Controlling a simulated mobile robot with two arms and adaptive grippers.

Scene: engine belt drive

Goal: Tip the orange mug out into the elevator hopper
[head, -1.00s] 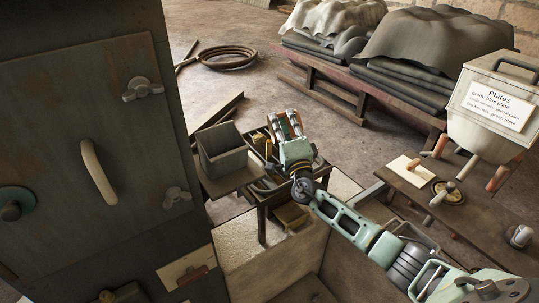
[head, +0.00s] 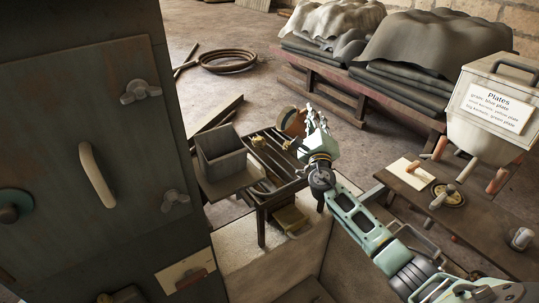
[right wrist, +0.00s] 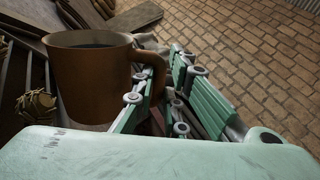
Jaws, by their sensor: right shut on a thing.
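The orange mug (head: 290,122) hangs at my right gripper (head: 314,120), above the far right part of the slatted table. In the right wrist view the mug (right wrist: 90,82) stands about upright with something dark inside. The right gripper's fingers (right wrist: 160,90) are shut on its handle. A grey, square, open-topped box (head: 222,158), apparently the elevator hopper, stands left of the mug, clearly apart from it. Its inside bottom is hidden. My left gripper is not in view.
The slatted table (head: 282,165) carries small yellowish items. A dark cabinet (head: 95,150) fills the left side. A side table (head: 470,215) with a white plates bin (head: 490,115) is at right. Open floor lies behind, with a coiled hose (head: 228,60).

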